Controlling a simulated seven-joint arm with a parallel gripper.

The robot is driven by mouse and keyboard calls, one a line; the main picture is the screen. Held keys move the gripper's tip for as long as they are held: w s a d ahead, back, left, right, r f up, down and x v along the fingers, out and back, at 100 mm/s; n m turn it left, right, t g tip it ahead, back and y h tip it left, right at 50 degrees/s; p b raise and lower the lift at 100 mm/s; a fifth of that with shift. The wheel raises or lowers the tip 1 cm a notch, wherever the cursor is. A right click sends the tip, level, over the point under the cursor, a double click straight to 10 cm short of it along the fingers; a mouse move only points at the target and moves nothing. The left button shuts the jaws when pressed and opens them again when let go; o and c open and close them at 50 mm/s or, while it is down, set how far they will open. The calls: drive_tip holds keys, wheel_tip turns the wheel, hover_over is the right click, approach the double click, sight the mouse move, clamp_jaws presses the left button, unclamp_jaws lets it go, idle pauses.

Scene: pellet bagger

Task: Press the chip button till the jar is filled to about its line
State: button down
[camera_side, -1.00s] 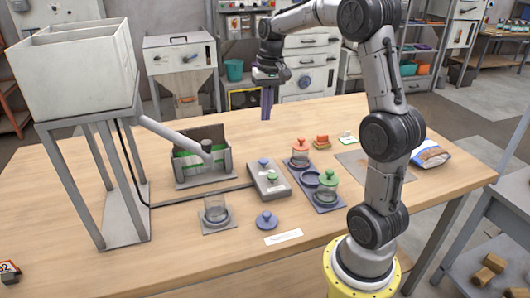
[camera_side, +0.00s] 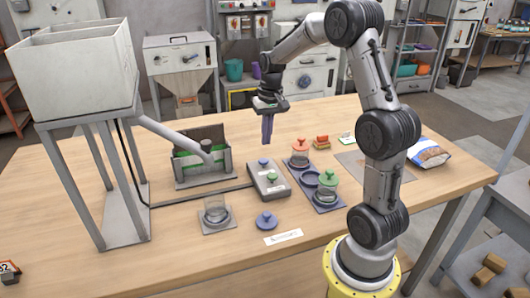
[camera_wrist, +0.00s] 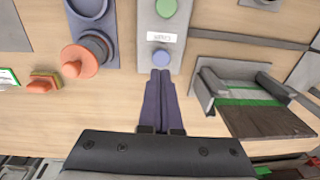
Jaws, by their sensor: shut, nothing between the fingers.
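A grey button box (camera_side: 268,180) sits mid-table with a blue button (camera_side: 263,161) and a green button (camera_side: 272,177). The wrist view shows the blue button (camera_wrist: 161,58) just beyond my fingertips and the green button (camera_wrist: 166,8) farther up, with a small white label (camera_wrist: 166,37) between them. I cannot read the label surely. My gripper (camera_side: 267,142) is shut and empty, fingers pointing down, above the blue-button end and apart from it. A clear glass jar (camera_side: 216,212) stands on a grey pad left of the box. Its line and any contents are too small to tell.
A white hopper (camera_side: 75,75) on legs has a sloping tube (camera_side: 170,134) ending near a grey bin (camera_side: 180,182) with green inside. A purple tray (camera_side: 320,203) holds lidded jars right of the box. A blue lid (camera_side: 266,221) lies in front.

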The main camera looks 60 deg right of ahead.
sight(266, 161)
drive_tip(key=shift+w+f, duration=0.15)
drive_tip(key=shift+f, duration=1.35)
drive_tip(key=shift+w+f, duration=0.1)
drive_tip(key=shift+f, duration=1.35)
drive_tip(key=shift+f, duration=0.95)
drive_tip(key=shift+s+a+f, duration=0.15)
drive_tip(key=shift+s+f, duration=0.05)
wheel_tip(266, 161, up, 15)
drive_tip(key=shift+s+d+f, duration=0.15)
drive_tip(key=shift+s+d, duration=0.05)
drive_tip(key=shift+s, duration=0.1)
